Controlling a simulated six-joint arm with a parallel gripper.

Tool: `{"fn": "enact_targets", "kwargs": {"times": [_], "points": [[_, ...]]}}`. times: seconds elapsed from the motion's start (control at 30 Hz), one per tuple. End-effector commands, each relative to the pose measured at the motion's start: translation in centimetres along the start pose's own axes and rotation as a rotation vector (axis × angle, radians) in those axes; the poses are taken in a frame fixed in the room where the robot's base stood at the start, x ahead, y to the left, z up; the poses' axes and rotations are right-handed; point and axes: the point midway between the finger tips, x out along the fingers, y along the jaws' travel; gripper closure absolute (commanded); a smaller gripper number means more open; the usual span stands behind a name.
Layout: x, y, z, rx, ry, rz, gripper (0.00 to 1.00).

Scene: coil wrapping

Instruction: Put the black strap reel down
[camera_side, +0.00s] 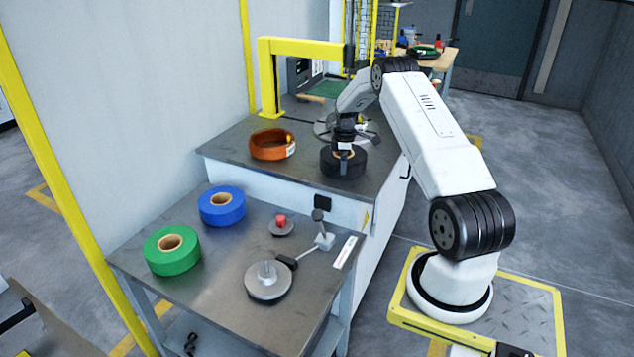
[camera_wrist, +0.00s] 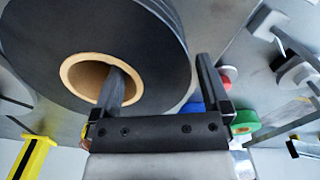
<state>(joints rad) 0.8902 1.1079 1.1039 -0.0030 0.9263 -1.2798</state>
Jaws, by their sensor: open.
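The black strap reel (camera_side: 343,163) sits flat on the grey top of the white cabinet (camera_side: 232,146), near its front right edge. My gripper (camera_side: 344,147) is directly above it, pointing down. In the wrist view the reel (camera_wrist: 150,45) fills the upper left, with its tan cardboard core (camera_wrist: 70,75) showing. One finger of my gripper (camera_wrist: 160,66) reaches into the core, and the other is outside the reel's outer side, with a gap. The jaws are open. The reel's underside is hidden.
An orange coil (camera_side: 268,145) lies left of the reel, with a yellow frame (camera_side: 305,47) behind. The lower front table holds a blue reel (camera_side: 222,207), a green reel (camera_side: 165,258), a round weighted base (camera_side: 268,285) and a red-knobbed disc (camera_side: 281,226).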

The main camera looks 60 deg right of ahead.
Motion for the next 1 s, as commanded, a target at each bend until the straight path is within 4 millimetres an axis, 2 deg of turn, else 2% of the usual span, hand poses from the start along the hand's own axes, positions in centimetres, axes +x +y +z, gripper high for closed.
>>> {"fn": "enact_targets", "kwargs": {"times": [0.27,0.8,1.0], "points": [[-2.3,0.0,0.0,0.0,0.001,0.001,0.03],[-10.5,0.1,0.0,-0.001,0.002,0.001,0.03],[-11.9,0.0,0.0,-0.001,0.002,-0.001,0.03]]}}
